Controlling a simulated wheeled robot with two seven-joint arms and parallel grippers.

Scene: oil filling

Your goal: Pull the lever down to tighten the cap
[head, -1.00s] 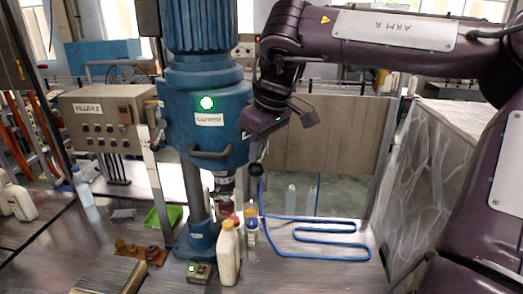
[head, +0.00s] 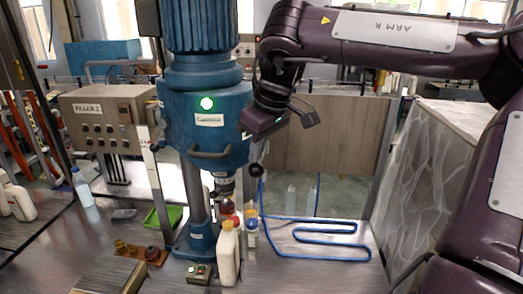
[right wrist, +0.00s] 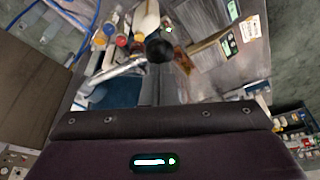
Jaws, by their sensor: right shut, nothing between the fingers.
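The blue capping machine (head: 205,120) stands left of centre in the head view, with a lit green lamp. Its lever hangs steeply down on the right side and ends in a black ball knob (head: 256,169). The knob also shows in the right wrist view (right wrist: 160,50), with the silver lever rod (right wrist: 118,70) beside it. My right gripper (head: 258,128) is shut and empty, at the machine's right side above the knob; I cannot tell whether it touches the lever. My left gripper is out of view.
A blue-capped bottle (head: 251,236) stands close to the white bottle. A blue hose (head: 320,240) lies on the bench at right. A filler control box (head: 105,120) stands at left.

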